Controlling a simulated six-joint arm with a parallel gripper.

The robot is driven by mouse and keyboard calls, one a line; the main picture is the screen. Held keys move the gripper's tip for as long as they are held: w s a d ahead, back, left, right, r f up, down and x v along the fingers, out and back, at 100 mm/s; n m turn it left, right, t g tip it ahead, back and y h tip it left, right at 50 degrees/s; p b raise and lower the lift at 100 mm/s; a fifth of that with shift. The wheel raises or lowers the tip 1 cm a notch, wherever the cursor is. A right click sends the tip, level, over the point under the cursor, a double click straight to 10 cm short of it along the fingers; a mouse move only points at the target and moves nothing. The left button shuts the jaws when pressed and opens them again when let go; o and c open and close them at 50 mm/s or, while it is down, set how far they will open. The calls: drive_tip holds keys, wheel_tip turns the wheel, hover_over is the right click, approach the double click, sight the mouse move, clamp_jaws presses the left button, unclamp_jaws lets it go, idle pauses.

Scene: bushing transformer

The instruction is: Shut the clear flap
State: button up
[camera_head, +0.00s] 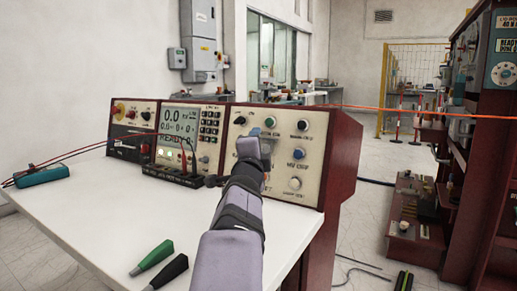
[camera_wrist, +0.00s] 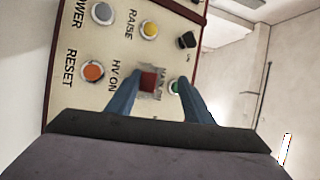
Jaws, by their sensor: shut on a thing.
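The clear flap (camera_wrist: 161,90) shows as a small greyish see-through piece between my fingers in the wrist view, at a red square switch (camera_wrist: 148,81) on the control panel. My gripper (camera_wrist: 160,76) has its two blue fingers on either side of it, shut on the flap. In the head view my gripper (camera_head: 252,146) reaches the middle of the cream panel (camera_head: 313,155), and my arm and fingers hide most of the flap. The exact angle of the flap is hard to tell.
Knobs and buttons surround the spot, including a blue button (camera_head: 298,154) and an orange one (camera_wrist: 92,71). A meter with a screen (camera_head: 180,124) stands to the left. Two probes (camera_head: 153,257) lie on the white table (camera_head: 90,225).

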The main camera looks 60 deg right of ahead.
drive_tip(key=shift+s+a+r, duration=0.4)
drive_tip(key=shift+a+r, duration=0.1)
drive_tip(key=shift+r, duration=0.1)
drive_tip(key=shift+f+b+v, duration=0.2)
drive_tip(key=shift+b+v, duration=0.05)
drive_tip(key=shift+v, duration=0.75)
drive_tip(key=shift+f+b+v, duration=0.2)
drive_tip(key=shift+f+v, duration=0.05)
drive_tip(key=shift+v, duration=0.75)
drive_tip(key=shift+f+b+v, duration=0.2)
drive_tip(key=shift+b+v, duration=0.05)
drive_tip(key=shift+v, duration=0.75)
drive_tip(key=shift+w+d+f, duration=0.1)
